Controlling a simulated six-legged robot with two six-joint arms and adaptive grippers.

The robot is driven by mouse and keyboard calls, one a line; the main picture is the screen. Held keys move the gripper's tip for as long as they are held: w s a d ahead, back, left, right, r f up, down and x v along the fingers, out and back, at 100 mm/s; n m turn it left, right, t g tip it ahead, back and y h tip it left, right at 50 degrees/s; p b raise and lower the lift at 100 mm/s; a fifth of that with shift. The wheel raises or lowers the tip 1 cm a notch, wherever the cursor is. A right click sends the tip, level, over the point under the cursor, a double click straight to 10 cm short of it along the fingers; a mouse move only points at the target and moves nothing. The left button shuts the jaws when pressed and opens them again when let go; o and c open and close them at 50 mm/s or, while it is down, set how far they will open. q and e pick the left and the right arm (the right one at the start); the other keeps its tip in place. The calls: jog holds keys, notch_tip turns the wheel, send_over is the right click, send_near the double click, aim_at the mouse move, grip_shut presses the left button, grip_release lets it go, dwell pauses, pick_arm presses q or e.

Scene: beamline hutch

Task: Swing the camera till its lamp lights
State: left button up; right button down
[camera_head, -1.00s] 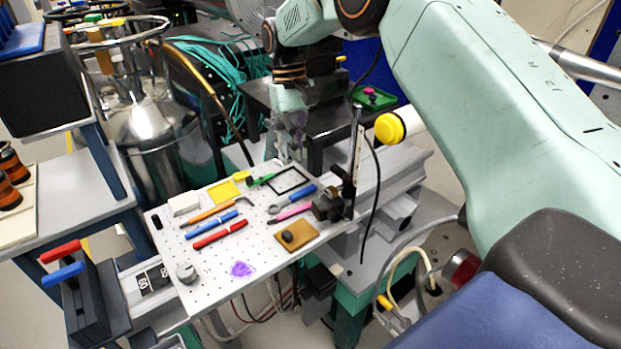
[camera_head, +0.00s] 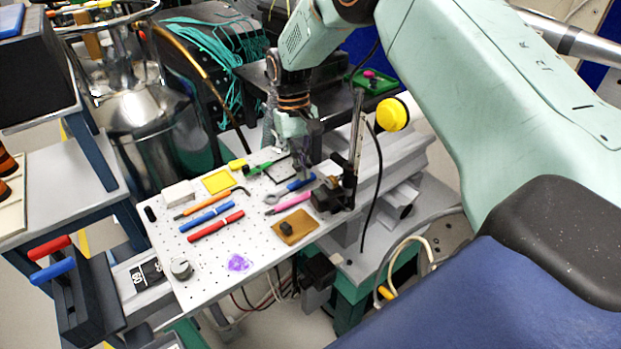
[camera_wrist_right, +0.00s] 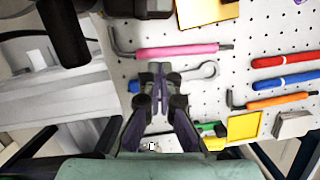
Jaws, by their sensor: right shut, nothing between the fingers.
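My right gripper (camera_head: 309,172) comes down from the top over the far right part of a perforated board. It is shut and empty. In the right wrist view its closed fingertips (camera_wrist_right: 160,78) are close over a blue-handled tool, beside a spanner (camera_wrist_right: 205,71). A small dark device (camera_head: 328,198), perhaps the camera, is at the board's right edge beside an upright post (camera_head: 355,130), just right of the gripper. A dark block (camera_wrist_right: 140,8) shows at the top of the wrist view. I cannot make out a lit lamp. My left gripper is not in view.
The board (camera_head: 205,285) holds several tools, a yellow square (camera_head: 218,181), a brown pad (camera_head: 295,228) and a grey knob (camera_head: 181,268). A yellow round cap (camera_head: 392,114) and a hanging black cable (camera_head: 374,190) are right of the post. A steel vessel (camera_head: 150,125) stands behind left.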

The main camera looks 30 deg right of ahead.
aim_at(330, 200)
jog(key=shift+s+f, duration=0.1)
jog(key=shift+s, duration=0.35)
jog(key=shift+s+a, duration=0.15)
jog(key=shift+s, duration=0.45)
jog(key=shift+s+a, duration=0.15)
jog(key=shift+s, duration=0.8)
jog(key=shift+p, duration=0.35)
jog(key=shift+s+a+n+p, duration=0.1)
jog(key=shift+s+n+p, duration=0.05)
jog(key=shift+n+p, duration=0.2)
jog(key=shift+a, duration=0.1)
